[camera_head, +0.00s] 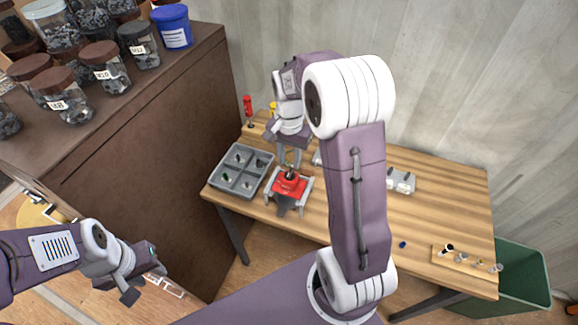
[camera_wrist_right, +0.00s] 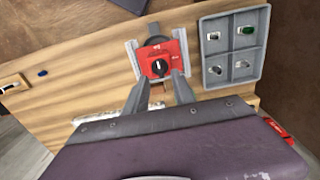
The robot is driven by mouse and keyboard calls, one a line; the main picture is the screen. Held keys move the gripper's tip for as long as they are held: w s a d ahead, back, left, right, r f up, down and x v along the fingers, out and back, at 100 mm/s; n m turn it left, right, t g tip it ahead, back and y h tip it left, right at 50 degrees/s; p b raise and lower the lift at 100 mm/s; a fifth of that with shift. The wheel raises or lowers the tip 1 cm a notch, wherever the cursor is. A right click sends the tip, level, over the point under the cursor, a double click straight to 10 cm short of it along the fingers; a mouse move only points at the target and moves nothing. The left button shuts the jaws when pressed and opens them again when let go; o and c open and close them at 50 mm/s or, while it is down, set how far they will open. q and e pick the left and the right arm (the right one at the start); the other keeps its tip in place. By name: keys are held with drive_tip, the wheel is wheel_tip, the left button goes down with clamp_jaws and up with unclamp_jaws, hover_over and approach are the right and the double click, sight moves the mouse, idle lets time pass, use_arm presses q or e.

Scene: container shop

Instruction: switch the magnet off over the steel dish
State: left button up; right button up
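The magnet appears to be the red block (camera_head: 290,186) with a round black knob in a grey cradle at the front left of the wooden table. It also shows in the right wrist view (camera_wrist_right: 161,60), with a white mark on its knob. My right gripper (camera_head: 291,167) is above it; in the wrist view its two fingers (camera_wrist_right: 160,76) are apart, with their tips at the block's near edge. I cannot tell whether they touch it. My left gripper (camera_head: 146,277) is open and empty, low at the left, away from the table. I cannot make out a steel dish.
A grey four-compartment tray (camera_head: 242,168) with small parts stands left of the cradle. A wooden strip with small pieces (camera_head: 466,260) lies at the table's right. A brown cabinet (camera_head: 150,150) with jars stands left. A green bin (camera_head: 520,275) is beyond the right edge.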

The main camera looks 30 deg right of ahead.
sight(289, 172)
wheel_tip(289, 172, down, 4)
drive_tip(key=shift+w+f, duration=0.1)
drive_tip(key=shift+f, duration=0.15)
drive_tip(key=shift+s+f, duration=0.2)
drive_tip(key=shift+s, duration=0.15)
drive_tip(key=shift+w+f, duration=0.1)
drive_tip(key=shift+w, duration=0.25)
clamp_jaws()
drive_tip(key=shift+m+p, duration=0.6)
drive_tip(key=shift+m, duration=0.8)
idle(0.5)
